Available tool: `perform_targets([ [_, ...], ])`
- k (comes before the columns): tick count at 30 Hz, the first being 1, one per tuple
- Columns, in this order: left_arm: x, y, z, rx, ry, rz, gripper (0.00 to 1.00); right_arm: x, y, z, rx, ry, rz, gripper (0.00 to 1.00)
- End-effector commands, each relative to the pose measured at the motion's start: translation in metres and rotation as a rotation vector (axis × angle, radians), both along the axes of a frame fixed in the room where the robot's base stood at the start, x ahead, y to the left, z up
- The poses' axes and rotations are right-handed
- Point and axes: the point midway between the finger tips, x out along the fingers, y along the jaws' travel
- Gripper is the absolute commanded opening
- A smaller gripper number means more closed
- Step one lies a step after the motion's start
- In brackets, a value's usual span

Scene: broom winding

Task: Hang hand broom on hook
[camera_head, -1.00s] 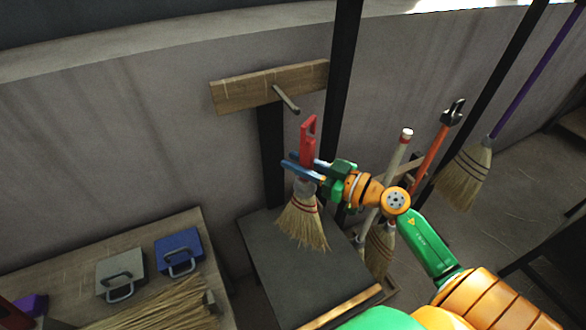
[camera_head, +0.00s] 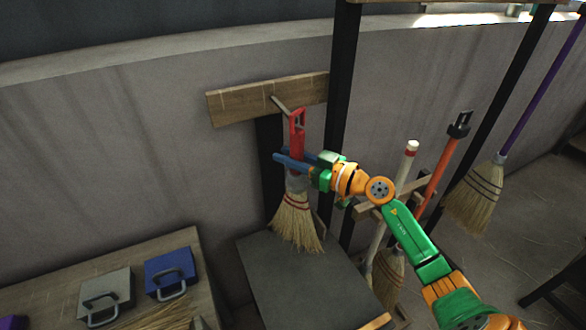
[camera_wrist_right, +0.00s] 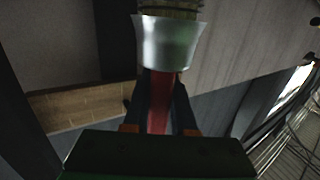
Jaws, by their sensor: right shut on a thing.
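The hand broom has a red handle (camera_head: 297,135) and straw bristles (camera_head: 297,222) that hang downward. My right gripper (camera_head: 292,163) is shut on the red handle, just above the metal collar. The hook (camera_head: 280,104) is a peg on a wooden board (camera_head: 235,106) on the wall. The top of the handle is at the peg's front end in the head view; I cannot tell whether the peg passes through the handle's opening. In the right wrist view the red handle (camera_wrist_right: 160,100) lies between the fingers, below the silver collar (camera_wrist_right: 168,42). My left gripper is not in view.
A dark-topped table (camera_head: 300,280) stands below the broom. Long-handled brooms, including one with straw bristles (camera_head: 475,195), stand at the right. A blue case (camera_head: 170,270) and a grey case (camera_head: 105,292) lie on a bench at lower left.

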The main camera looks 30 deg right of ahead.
Motion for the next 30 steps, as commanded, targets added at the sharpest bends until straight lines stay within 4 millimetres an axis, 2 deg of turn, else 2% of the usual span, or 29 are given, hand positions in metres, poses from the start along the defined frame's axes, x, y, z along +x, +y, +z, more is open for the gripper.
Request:
perform_targets([
  [1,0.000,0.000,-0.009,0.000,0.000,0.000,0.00,0.004,0.000,-0.004,0.000,-0.004,-0.001,0.00],
  [11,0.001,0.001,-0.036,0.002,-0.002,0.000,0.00,0.029,-0.002,-0.005,0.001,-0.003,-0.001,0.00],
  [18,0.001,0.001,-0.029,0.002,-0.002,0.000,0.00,0.040,-0.002,-0.008,0.002,0.001,0.000,0.00],
  [30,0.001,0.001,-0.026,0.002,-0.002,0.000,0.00,0.041,-0.002,-0.013,0.000,-0.001,0.000,0.00],
])
